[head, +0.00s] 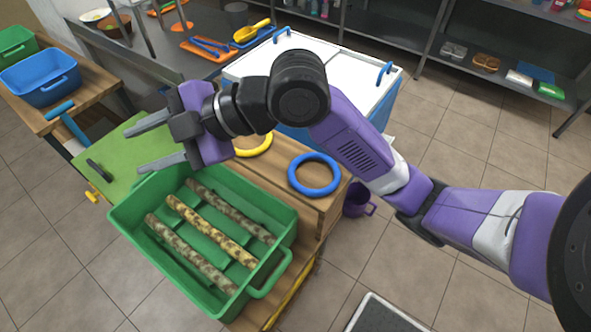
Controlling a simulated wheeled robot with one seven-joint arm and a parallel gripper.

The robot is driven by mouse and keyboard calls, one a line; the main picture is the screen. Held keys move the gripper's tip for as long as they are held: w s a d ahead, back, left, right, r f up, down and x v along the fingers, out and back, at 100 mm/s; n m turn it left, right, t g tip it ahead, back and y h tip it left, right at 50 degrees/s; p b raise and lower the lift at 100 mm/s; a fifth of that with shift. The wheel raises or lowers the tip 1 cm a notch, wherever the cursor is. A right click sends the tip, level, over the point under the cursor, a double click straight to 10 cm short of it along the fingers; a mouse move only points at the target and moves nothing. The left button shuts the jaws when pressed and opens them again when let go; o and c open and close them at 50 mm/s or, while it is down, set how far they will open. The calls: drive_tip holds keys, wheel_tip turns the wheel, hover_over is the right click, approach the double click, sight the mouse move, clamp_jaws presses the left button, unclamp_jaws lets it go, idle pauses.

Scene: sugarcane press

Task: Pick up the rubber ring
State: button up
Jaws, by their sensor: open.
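Two rings lie on the wooden top behind the green crate. The blue ring (314,189) lies flat and is fully visible at the right end. The yellow ring (262,150) lies to its left, partly hidden behind my gripper and wrist. I cannot tell which one is the rubber ring. My gripper (138,149) is open and empty, its two fingers spread and pointing left. In the picture the fingers are over the green board, left of both rings.
A green crate (281,283) holding several mottled cane sticks stands in front of the rings. A green board (130,145) with a dark handle lies left. A white-topped chest (345,72) with blue handles stands behind. A purple bucket (357,203) is on the floor.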

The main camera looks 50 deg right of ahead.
drive_tip(key=s+d+f+n+g+h, duration=0.2)
drive_tip(key=s+d+f+g+h, duration=0.1)
drive_tip(key=d+f, duration=0.35)
drive_tip(key=n+g+h, duration=0.2)
drive_tip(key=g+h, duration=0.4)
drive_tip(key=g, duration=0.1)
hover_over(335, 181)
drive_tip(key=f, duration=0.4)
drive_tip(key=f+p, duration=0.1)
drive_tip(key=f, duration=0.2)
drive_tip(key=shift+s+f, duration=0.1)
drive_tip(key=shift+s, duration=0.3)
drive_tip(key=shift+d+f, duration=0.15)
drive_tip(key=shift+f, duration=0.2)
drive_tip(key=shift+w+f, duration=0.2)
drive_tip(key=shift+f, duration=1.55)
drive_tip(key=shift+w+f, duration=0.15)
drive_tip(key=shift+f, duration=1.55)
clamp_jaws()
